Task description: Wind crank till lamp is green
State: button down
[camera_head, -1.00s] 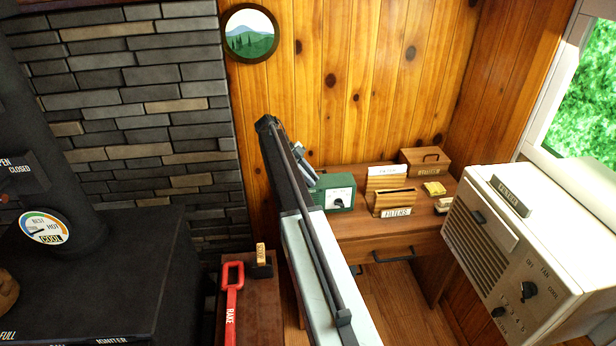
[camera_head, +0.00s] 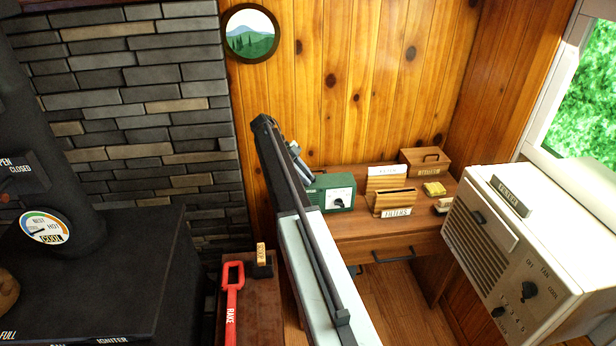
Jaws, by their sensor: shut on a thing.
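A small green box (camera_head: 332,193) with a pale front panel and a dark knob stands on the wooden desk, at its left end. My gripper (camera_head: 303,168) is at the box's left side, partly hidden behind my own arm. It is shut on what seems to be the crank. The crank itself is hidden by my arm and gripper. I cannot make out a lit lamp on the box or its colour.
On the desk (camera_head: 345,224) stand a wooden filters holder (camera_head: 396,206), a lidded wooden box (camera_head: 425,160) and a yellow sponge-like block (camera_head: 434,188). A cream appliance (camera_head: 520,250) stands at right. A black stove (camera_head: 110,270) and red rake (camera_head: 232,290) are at left.

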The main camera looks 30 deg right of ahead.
jog(key=shift+w, duration=0.1)
jog(key=shift+w, duration=0.25)
jog(key=shift+w+r, duration=0.1)
jog(key=shift+w, duration=0.2)
jog(key=shift+d, duration=0.1)
